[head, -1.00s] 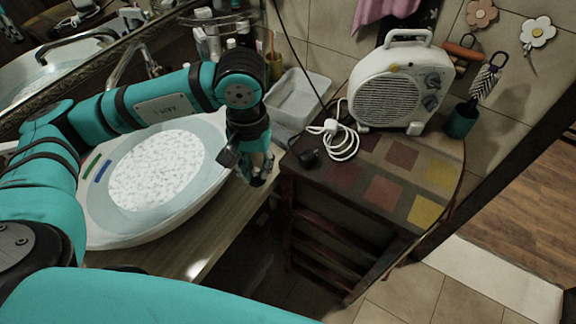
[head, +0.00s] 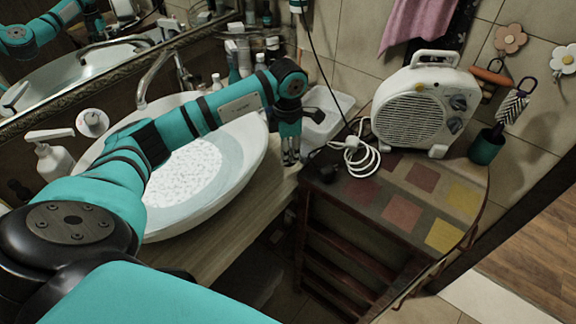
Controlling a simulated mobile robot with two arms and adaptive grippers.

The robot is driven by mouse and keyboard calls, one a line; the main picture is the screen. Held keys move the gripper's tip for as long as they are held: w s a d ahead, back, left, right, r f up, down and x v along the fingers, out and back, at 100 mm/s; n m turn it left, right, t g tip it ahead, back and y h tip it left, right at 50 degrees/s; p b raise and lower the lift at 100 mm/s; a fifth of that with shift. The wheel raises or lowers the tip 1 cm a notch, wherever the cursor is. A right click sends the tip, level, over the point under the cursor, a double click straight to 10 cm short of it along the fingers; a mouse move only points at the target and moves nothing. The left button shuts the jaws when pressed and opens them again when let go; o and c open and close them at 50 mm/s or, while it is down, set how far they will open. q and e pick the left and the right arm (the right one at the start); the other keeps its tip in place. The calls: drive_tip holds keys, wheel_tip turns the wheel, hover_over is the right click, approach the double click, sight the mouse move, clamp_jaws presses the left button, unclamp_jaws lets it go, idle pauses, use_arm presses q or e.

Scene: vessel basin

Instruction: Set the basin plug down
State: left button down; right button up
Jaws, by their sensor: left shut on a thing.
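My left gripper (head: 290,156) points down over the narrow strip of counter between the basin and the small table. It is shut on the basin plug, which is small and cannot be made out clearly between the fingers. The white basin (head: 244,172) is left of the gripper, with pale, white-flecked contents in its bowl. My left arm crosses over the basin and hides part of it. I cannot tell whether the fingertips or plug touch the counter (head: 262,200). My right gripper is not in view.
A translucent tray (head: 335,104) lies behind the gripper. A white fan heater (head: 413,113) and a coiled white cable (head: 358,160) are on the small table (head: 400,213). The tap (head: 160,65) and bottles (head: 245,62) stand behind the basin. A soap dispenser (head: 55,160) stands left.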

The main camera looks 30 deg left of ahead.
sight(288, 176)
use_arm(q)
drive_tip(key=shift+f, duration=0.85)
wheel_tip(288, 176, down, 3)
drive_tip(key=shift+p, duration=0.5)
drive_tip(key=shift+f, duration=0.4)
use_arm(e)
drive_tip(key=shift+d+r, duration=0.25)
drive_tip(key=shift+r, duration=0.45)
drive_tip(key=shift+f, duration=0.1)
use_arm(q)
drive_tip(key=shift+f, duration=0.2)
drive_tip(key=c, duration=1.2)
unclamp_jaws()
